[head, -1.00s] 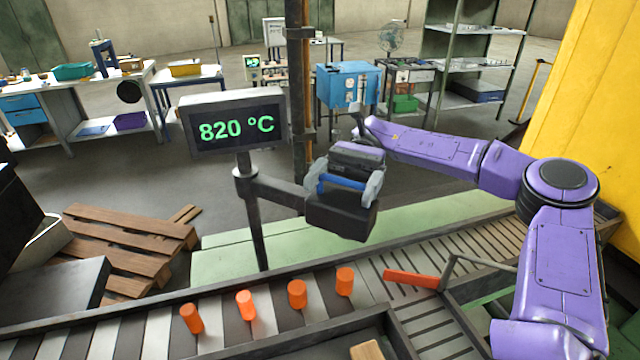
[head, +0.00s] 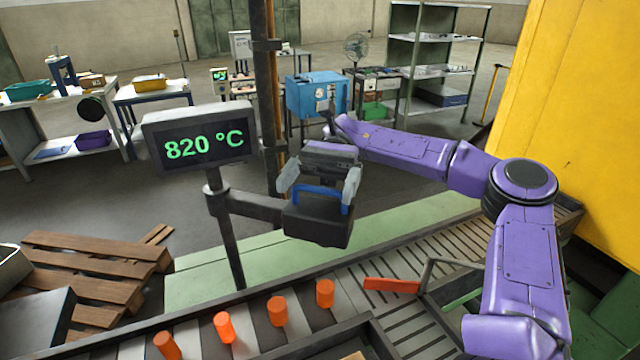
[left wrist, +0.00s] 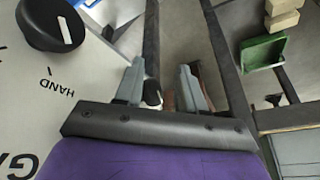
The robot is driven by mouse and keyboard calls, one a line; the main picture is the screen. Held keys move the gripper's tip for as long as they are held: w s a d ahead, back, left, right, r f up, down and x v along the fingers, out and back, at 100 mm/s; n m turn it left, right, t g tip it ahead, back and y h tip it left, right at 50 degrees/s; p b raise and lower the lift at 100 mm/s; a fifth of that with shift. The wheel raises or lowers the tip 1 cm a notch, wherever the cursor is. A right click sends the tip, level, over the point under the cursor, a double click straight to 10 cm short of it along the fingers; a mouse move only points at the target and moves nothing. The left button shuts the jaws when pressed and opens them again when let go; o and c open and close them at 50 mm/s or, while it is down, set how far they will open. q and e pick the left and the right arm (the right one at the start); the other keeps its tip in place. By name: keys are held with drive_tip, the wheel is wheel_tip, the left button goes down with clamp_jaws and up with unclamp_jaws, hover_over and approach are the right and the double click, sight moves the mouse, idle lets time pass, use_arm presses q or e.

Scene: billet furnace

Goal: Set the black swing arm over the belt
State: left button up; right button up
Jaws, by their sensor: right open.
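The black swing arm (head: 250,204) runs right from a dark post beside the display. It ends in a black box (head: 318,222) with a blue handle (head: 321,191) on top. In the picture the box is in front of the green strip behind the belt (head: 345,280). My right gripper (head: 319,188) is open, one finger near each end of the handle; whether either touches it I cannot tell. My left gripper (left wrist: 162,88) shows only in the left wrist view, its fingers apart. A small black-and-white piece shows between or behind them.
Several orange billets (head: 278,311) stand on the belt, and an orange bar (head: 392,285) lies across the rollers. The 820 °C display (head: 203,146) stands left of the box. A pallet (head: 90,268) lies at left. A black knob (left wrist: 50,25) marked HAND is near my left gripper.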

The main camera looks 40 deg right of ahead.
drive_tip(key=s+a+r+b, duration=0.7)
drive_tip(key=s+a+r, duration=0.1)
drive_tip(key=s+r, duration=0.2)
drive_tip(key=shift+s+r, duration=0.35)
drive_tip(key=shift+s, duration=0.45)
drive_tip(key=shift+a, duration=0.1)
drive_tip(key=w+d+f+p, duration=0.2)
drive_tip(key=w+f, duration=0.2)
drive_tip(key=w+d+f+p, duration=0.3)
drive_tip(key=f, duration=0.1)
drive_tip(key=w+d+f+p, duration=0.2)
drive_tip(key=w+d+f, duration=0.1)
drive_tip(key=w+f, duration=0.1)
drive_tip(key=shift+w+p, duration=0.3)
drive_tip(key=shift+f, duration=0.45)
